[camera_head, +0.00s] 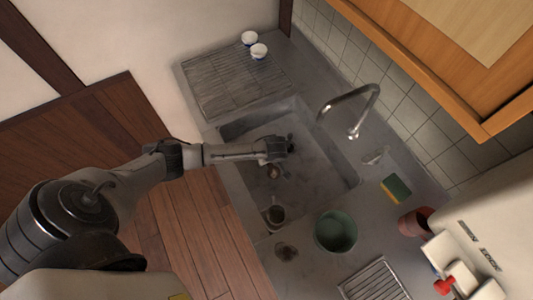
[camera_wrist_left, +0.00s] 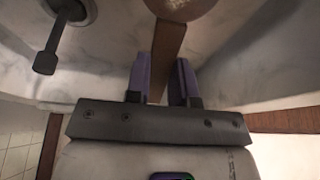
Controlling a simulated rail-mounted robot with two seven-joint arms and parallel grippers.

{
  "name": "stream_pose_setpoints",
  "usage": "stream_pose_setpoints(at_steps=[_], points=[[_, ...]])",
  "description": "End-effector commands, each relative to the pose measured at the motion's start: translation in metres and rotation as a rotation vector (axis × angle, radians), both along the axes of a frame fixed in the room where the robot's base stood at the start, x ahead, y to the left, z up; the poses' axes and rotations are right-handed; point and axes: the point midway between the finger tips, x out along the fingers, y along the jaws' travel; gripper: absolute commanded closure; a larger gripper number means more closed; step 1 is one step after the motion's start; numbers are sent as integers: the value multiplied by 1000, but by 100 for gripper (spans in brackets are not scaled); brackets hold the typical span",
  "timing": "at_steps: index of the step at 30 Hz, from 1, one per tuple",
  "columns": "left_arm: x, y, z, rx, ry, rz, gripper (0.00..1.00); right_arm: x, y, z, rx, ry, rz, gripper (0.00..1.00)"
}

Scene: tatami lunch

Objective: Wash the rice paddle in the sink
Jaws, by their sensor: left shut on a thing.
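My left gripper (camera_head: 284,149) is over the grey sink basin (camera_head: 330,168), reaching in from the left. In the left wrist view its two purple fingers (camera_wrist_left: 166,82) are shut on the brown handle of the rice paddle (camera_wrist_left: 168,45). The rounded paddle head is at the top edge of that view, partly cut off. In the head view a small pale brown shape, perhaps the paddle, shows just below the gripper; most of it is hidden. The curved metal faucet (camera_head: 352,100) stands at the right of the basin. My right gripper is not in view.
A small dark cup-like thing (camera_head: 273,214) is at the basin's near end. A green bowl (camera_head: 336,243), a yellow-green sponge (camera_head: 396,187) and a reddish pot (camera_head: 411,224) stand on the counter. Two white cups (camera_head: 258,51) stand at the back by a ribbed draining area (camera_head: 225,85).

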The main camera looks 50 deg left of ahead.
Motion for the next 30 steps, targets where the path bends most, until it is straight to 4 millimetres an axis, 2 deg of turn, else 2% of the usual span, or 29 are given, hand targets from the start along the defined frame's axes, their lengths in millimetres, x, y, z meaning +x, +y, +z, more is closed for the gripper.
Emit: stream_pose_setpoints(at_steps=[3, 18, 30], points=[[-1, 0, -13, 0, 2, 1, 100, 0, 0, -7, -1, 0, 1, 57], [0, 0, -54, 0, 1, 0, 100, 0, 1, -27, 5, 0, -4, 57], [0, 0, -69, 0, 1, 1, 100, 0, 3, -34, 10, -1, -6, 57]])
